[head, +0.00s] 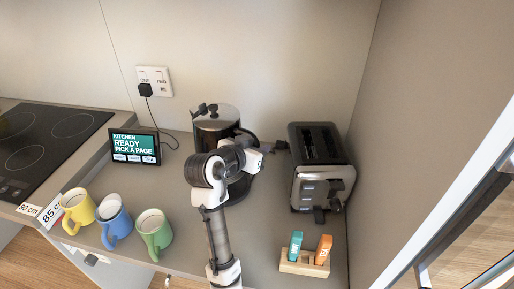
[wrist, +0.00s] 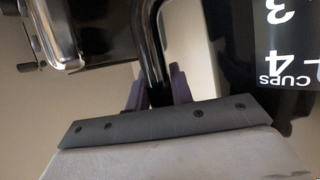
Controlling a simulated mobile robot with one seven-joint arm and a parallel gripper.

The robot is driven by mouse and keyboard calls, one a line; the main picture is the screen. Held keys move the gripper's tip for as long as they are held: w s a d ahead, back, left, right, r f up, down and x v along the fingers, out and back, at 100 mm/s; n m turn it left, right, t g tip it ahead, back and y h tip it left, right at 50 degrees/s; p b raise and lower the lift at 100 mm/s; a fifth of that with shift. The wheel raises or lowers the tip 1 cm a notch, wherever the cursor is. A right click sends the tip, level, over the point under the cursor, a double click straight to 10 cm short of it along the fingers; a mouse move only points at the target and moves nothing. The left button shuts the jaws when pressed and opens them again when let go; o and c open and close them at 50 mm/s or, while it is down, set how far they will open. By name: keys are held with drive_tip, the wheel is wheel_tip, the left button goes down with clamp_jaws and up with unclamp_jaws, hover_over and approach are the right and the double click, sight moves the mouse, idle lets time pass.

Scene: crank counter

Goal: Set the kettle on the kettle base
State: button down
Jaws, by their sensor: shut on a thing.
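The kettle (head: 217,128), dark with a shiny top, is at the back of the counter in the head view, partly hidden behind my arm. In the wrist view its dark side (wrist: 240,80) carries white cup marks at the right. My gripper (wrist: 158,92) is shut on its black handle (wrist: 152,40), with a purple finger on each side. The kettle looks upright. The kettle base cannot be made out; my arm and the kettle cover that area, so I cannot tell whether they touch.
A black and steel toaster (head: 320,165) stands right of my arm, near the right wall. Yellow (head: 78,211), blue (head: 115,222) and green (head: 154,234) mugs stand at the front left. A small screen (head: 135,146) is behind them. A wooden holder (head: 304,263) is at the front right.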

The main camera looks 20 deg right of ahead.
drive_tip(key=shift+f, duration=0.85)
drive_tip(key=shift+f+b, duration=1)
drive_tip(key=shift+f, duration=0.85)
drive_tip(key=shift+f+b, duration=0.35)
drive_tip(key=shift+f, duration=0.3)
drive_tip(key=c, duration=1.5)
unclamp_jaws()
drive_tip(key=shift+s, duration=0.1)
drive_tip(key=shift+f, duration=0.3)
drive_tip(key=shift+p+v, duration=1.3)
drive_tip(key=shift+v, duration=4.35)
drive_tip(key=shift+d, duration=0.1)
